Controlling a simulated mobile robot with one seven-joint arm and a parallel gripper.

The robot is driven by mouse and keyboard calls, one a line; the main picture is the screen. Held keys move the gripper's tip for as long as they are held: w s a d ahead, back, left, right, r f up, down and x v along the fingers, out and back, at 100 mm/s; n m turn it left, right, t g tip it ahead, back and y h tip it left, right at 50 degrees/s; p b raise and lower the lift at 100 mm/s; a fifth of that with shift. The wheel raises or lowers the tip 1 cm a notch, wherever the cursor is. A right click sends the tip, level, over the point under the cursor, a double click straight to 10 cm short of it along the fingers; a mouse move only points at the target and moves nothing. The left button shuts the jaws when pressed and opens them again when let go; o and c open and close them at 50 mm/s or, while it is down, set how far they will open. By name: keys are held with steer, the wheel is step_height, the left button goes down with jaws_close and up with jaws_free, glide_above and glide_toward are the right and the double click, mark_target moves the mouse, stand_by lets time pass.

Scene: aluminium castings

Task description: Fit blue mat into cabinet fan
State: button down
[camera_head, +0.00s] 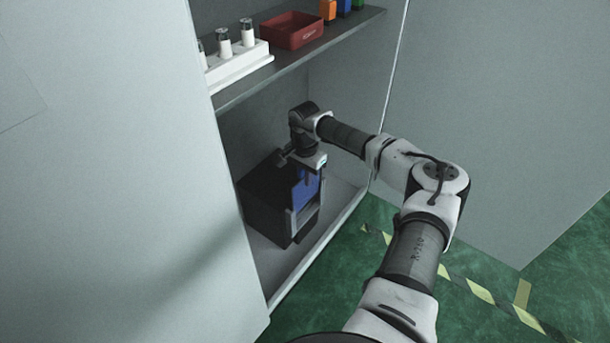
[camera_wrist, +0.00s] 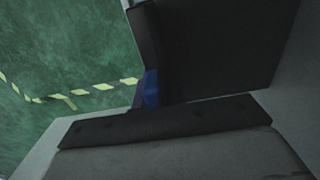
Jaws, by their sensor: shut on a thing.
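The cabinet fan (camera_head: 268,208) is a dark box on the cabinet's lower floor, with a light frame on its front right side. The blue mat (camera_head: 306,190) is upright at that front side, partly hidden behind the frame and my gripper. My gripper (camera_head: 307,171) reaches down from above and is shut on the mat at its upper edge. In the wrist view, a small part of the mat (camera_wrist: 151,88) shows beside the dark fan box (camera_wrist: 215,45). I cannot tell how deep the mat sits in the frame.
The shelf (camera_head: 345,25) above holds a red tray (camera_head: 291,30), a white rack (camera_head: 237,66) with capped vials, and orange, blue and green items. The cabinet's side walls stand close on both sides. The green floor (camera_head: 480,235) with yellow-black tape is clear in front.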

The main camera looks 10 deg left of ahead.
steer(key=shift+f+b, duration=1.15)
steer(key=shift+f, duration=0.8)
steer(key=c, duration=1.4)
jaws_free()
steer(key=shift+o, duration=0.2)
step_height(320, 180, up, 14)
steer(key=shift+f+p, duration=0.1)
steer(key=shift+p, duration=0.5)
